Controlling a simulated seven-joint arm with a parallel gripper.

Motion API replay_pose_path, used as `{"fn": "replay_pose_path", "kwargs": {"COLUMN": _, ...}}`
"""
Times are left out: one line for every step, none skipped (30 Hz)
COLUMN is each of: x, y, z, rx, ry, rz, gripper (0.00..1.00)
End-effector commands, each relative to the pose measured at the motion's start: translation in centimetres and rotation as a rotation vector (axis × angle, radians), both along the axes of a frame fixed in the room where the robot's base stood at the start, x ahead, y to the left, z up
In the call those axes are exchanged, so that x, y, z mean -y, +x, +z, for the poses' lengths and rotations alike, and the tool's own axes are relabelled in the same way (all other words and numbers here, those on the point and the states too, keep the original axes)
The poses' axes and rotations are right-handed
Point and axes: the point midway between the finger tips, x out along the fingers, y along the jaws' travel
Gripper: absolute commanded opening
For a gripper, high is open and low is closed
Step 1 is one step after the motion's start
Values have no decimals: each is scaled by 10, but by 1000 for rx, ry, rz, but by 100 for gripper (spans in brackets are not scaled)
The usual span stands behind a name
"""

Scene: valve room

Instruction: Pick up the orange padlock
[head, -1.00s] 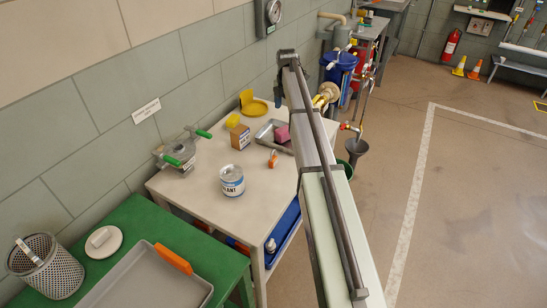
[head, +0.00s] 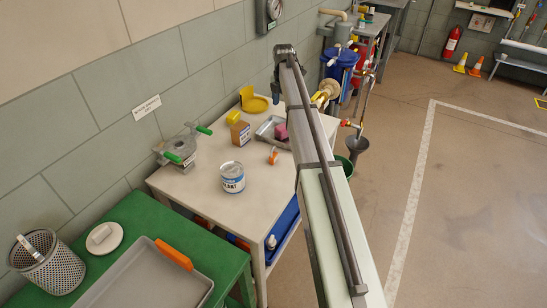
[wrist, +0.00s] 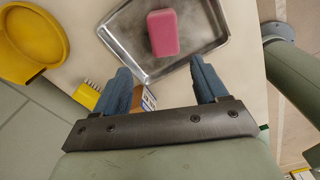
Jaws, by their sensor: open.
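The orange padlock (head: 273,156) looks like a small orange item on the pale table (head: 205,190) in the head view, just left of my arm and in front of the metal tray. I cannot make it out in the wrist view. My gripper (wrist: 161,68) is open with nothing between its blue fingers. In the wrist view it hangs over the table near the metal tray (wrist: 190,58) and a pink block (wrist: 162,33). In the head view the blue finger tips (head: 276,79) show at the arm's far end, beyond the padlock and apart from it.
A green bench (head: 120,225) with a grey tray stands nearer. The wall is on the left.

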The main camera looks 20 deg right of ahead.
Motion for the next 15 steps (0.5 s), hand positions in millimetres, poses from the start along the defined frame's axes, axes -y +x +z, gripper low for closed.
{"fn": "replay_pose_path", "kwargs": {"x": -10, "y": 0, "z": 5, "rx": 7, "ry": 0, "rz": 12, "gripper": 72}}
{"fn": "replay_pose_path", "kwargs": {"x": -16, "y": -2, "z": 9, "rx": 10, "ry": -1, "rz": 18, "gripper": 72}}
{"fn": "replay_pose_path", "kwargs": {"x": -25, "y": -7, "z": 14, "rx": 17, "ry": -2, "rz": 28, "gripper": 72}}
{"fn": "replay_pose_path", "kwargs": {"x": -33, "y": -14, "z": 18, "rx": 23, "ry": -3, "rz": 36, "gripper": 72}}
{"fn": "replay_pose_path", "kwargs": {"x": -41, "y": -22, "z": 22, "rx": 30, "ry": -4, "rz": 45, "gripper": 72}}
{"fn": "replay_pose_path", "kwargs": {"x": -49, "y": -32, "z": 26, "rx": 38, "ry": -5, "rz": 52, "gripper": 72}}
{"fn": "replay_pose_path", "kwargs": {"x": -54, "y": -39, "z": 29, "rx": 41, "ry": -5, "rz": 57, "gripper": 72}}
{"fn": "replay_pose_path", "kwargs": {"x": -58, "y": -45, "z": 31, "rx": 44, "ry": -5, "rz": 62, "gripper": 72}}
{"fn": "replay_pose_path", "kwargs": {"x": -63, "y": -54, "z": 33, "rx": 46, "ry": -6, "rz": 64, "gripper": 72}}
{"fn": "replay_pose_path", "kwargs": {"x": -67, "y": -60, "z": 35, "rx": 48, "ry": -5, "rz": 61, "gripper": 72}}
{"fn": "replay_pose_path", "kwargs": {"x": -69, "y": -67, "z": 37, "rx": 49, "ry": -4, "rz": 47, "gripper": 72}}
{"fn": "replay_pose_path", "kwargs": {"x": -73, "y": -76, "z": 39, "rx": 50, "ry": -4, "rz": 18, "gripper": 72}}
{"fn": "replay_pose_path", "kwargs": {"x": -74, "y": -80, "z": 39, "rx": 49, "ry": -3, "rz": -7, "gripper": 72}}
{"fn": "replay_pose_path", "kwargs": {"x": -76, "y": -85, "z": 40, "rx": 49, "ry": -3, "rz": -32, "gripper": 72}}
{"fn": "replay_pose_path", "kwargs": {"x": -77, "y": -90, "z": 41, "rx": 49, "ry": -2, "rz": -67, "gripper": 72}}
